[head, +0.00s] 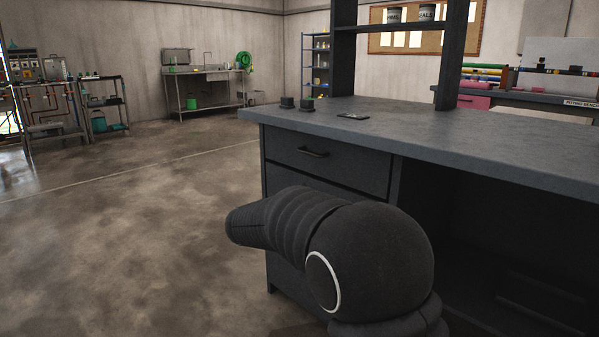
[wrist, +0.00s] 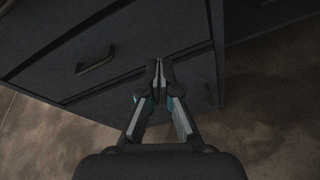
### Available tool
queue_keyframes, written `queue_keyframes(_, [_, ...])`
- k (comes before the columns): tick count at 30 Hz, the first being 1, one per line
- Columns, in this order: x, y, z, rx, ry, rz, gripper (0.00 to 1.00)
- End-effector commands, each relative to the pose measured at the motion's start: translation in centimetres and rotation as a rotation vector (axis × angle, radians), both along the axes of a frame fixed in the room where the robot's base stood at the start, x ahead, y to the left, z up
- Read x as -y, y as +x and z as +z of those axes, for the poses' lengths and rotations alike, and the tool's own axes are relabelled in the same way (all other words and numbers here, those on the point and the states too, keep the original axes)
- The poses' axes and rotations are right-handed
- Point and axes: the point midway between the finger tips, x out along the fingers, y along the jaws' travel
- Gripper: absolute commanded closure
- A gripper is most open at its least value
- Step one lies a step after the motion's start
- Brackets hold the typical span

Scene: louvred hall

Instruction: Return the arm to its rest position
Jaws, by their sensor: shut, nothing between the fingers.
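My gripper (wrist: 158,68) shows in the wrist view, with its two fingertips together and nothing between them. It points towards the dark drawer fronts of the workbench, and I cannot tell how far off they are. In the head view my dark arm (head: 330,245) is in front of the workbench (head: 440,150), low and bent towards the left. My gripper is not visible in the head view.
The bench has a drawer with a handle (head: 313,152), also seen in the wrist view (wrist: 96,61). Small dark items (head: 297,103) and a flat dark object (head: 353,116) lie on its top. Open floor (head: 130,220) is at left; a sink table (head: 208,85) stands far back.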

Motion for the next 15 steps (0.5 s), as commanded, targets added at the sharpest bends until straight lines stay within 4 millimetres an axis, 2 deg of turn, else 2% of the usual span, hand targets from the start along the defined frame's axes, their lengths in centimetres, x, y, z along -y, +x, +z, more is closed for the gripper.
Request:
queue_keyframes(3, [1.1, -3.8, -3.3, -0.002, 0.233, -0.107, 1.0])
queue_keyframes(6, [2.6, -7.7, -5.2, 0.012, 0.444, -0.238, 1.0])
queue_keyframes(10, [4.4, -13.6, -6.5, 0.054, 0.719, -0.449, 1.0])
queue_keyframes(15, [5.9, -20.5, -6.8, 0.129, 1.015, -0.713, 1.0])
